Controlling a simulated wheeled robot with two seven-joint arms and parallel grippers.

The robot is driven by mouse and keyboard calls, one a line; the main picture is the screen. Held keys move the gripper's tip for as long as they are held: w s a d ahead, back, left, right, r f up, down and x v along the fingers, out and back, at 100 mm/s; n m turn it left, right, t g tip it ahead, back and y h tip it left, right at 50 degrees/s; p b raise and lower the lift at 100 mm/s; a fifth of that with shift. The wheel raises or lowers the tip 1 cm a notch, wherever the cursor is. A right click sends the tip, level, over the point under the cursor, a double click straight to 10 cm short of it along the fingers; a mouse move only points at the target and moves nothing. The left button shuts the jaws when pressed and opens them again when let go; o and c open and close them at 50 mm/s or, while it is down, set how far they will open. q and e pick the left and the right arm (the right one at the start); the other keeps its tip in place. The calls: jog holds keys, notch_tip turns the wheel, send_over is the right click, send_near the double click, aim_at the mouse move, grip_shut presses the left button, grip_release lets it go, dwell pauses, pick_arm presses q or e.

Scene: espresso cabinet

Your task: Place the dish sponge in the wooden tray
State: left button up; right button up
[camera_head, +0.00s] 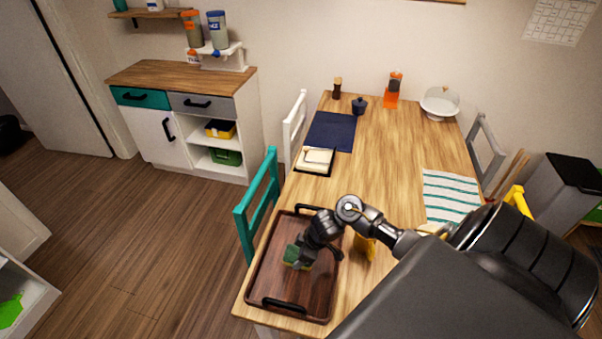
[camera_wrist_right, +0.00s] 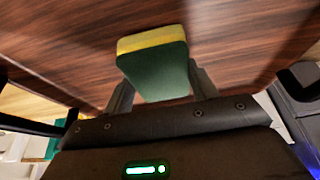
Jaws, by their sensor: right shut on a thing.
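The dish sponge (camera_head: 292,257), green with a yellow layer, is over the left-middle part of the dark wooden tray (camera_head: 267,279). My right gripper (camera_head: 302,262) reaches down over the tray and is shut on the sponge. In the right wrist view the sponge (camera_wrist_right: 155,65) sits between the two fingers, with the brown tray floor (camera_wrist_right: 240,30) behind it. I cannot tell whether the sponge touches the tray floor. The tray has black handles at its far and near ends and lies at the near left of the table. My left gripper is not in view.
The wooden table (camera_head: 390,150) also holds a blue placemat (camera_head: 331,131), a striped cloth (camera_head: 450,197), a notebook (camera_head: 315,160) and a glass-domed stand (camera_head: 440,103). A teal chair (camera_head: 257,205) stands close to the tray's left side. A yellow thing (camera_head: 365,247) is right of the tray, partly hidden by my arm.

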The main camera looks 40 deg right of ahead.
jog(key=shift+f, duration=0.15)
jog(key=o, duration=1.2)
jog(key=shift+f, duration=0.1)
jog(key=shift+r, duration=0.3)
jog(key=shift+p+v, duration=1.3)
jog(key=shift+v, duration=4.65)
jog(key=shift+f, duration=0.1)
